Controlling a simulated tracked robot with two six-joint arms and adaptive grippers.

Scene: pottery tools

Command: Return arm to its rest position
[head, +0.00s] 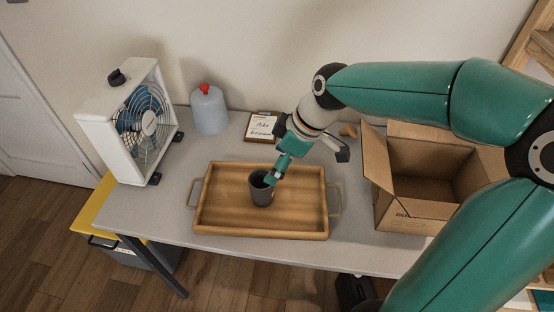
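My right arm comes in from the right, and its teal gripper (272,178) reaches down to a dark grey cup (262,195). The fingertips are at the right side of the cup's rim and overlap it in the picture. I cannot tell whether they grip the cup or are only beside it. The cup looks upright over the wooden tray (225,228). My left gripper is not in view.
A white box fan (135,125) and a pale blue jug (209,110) are at the left. A small framed sign (262,126) lies behind the tray. An open cardboard box (405,210) stands at the right, below my arm. The grey table (180,225) has bare strips around the tray.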

